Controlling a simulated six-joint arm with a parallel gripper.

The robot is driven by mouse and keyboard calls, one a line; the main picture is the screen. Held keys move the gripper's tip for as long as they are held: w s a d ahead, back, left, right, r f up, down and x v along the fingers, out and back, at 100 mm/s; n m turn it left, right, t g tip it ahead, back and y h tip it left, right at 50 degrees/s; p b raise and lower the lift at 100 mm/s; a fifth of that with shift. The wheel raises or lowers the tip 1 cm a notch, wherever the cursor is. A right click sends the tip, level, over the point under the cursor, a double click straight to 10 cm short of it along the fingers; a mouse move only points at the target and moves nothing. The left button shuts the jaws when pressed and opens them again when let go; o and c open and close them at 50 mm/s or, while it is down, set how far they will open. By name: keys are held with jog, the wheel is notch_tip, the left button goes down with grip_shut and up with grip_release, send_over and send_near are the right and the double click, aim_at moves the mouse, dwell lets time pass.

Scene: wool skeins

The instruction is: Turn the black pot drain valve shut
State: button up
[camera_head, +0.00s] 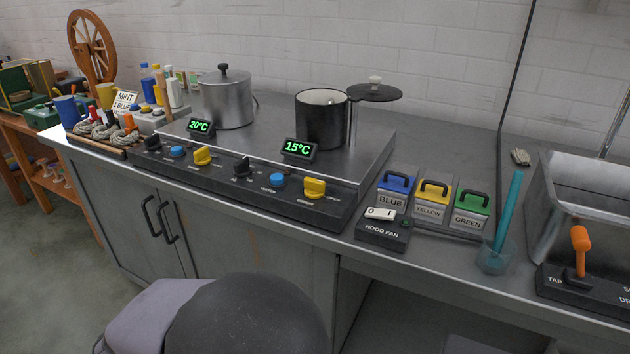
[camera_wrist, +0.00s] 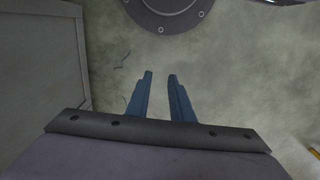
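The black pot (camera_head: 321,122) stands on the right half of the steel hob, uncovered. On the control strip in front of it are a black knob (camera_head: 242,168), a blue knob (camera_head: 277,180) and a yellow knob (camera_head: 314,187). Small lettering that looks like "OPEN" is by the right end of the yellow knob; the frames do not clearly label which knob is the drain valve. My gripper (camera_wrist: 160,75) shows in the wrist view with two blue fingers apart and nothing between them, above bare floor. It is not visible in the head view, away from the knobs.
A steel pot (camera_head: 226,100) stands left, behind similar knobs. The black lid (camera_head: 374,92) sits on a stand beside the black pot. A hood fan switch (camera_head: 382,228), coloured boxes (camera_head: 433,203) and a teal cup (camera_head: 495,257) stand right. Floor is open before the cabinet (camera_head: 225,230).

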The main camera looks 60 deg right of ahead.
jog(key=shift+o, duration=0.5)
jog(key=w+d+r+m+p, duration=0.5)
jog(key=d+r+m+p, duration=0.3)
jog(key=r+p, duration=0.3)
jog(key=shift+w+d+r+m+g+h, duration=0.2)
jog(key=shift+r+m+g+h, duration=0.15)
jog(key=shift+r, duration=0.3)
jog(key=m+g+p, duration=0.4)
jog(key=m+p, duration=2.3)
send_near(314, 180)
jog(key=shift+p+x, duration=1.15)
jog(key=shift+x, duration=3.05)
jog(key=shift+d, duration=0.1)
jog(key=shift+w, duration=0.1)
grip_shut()
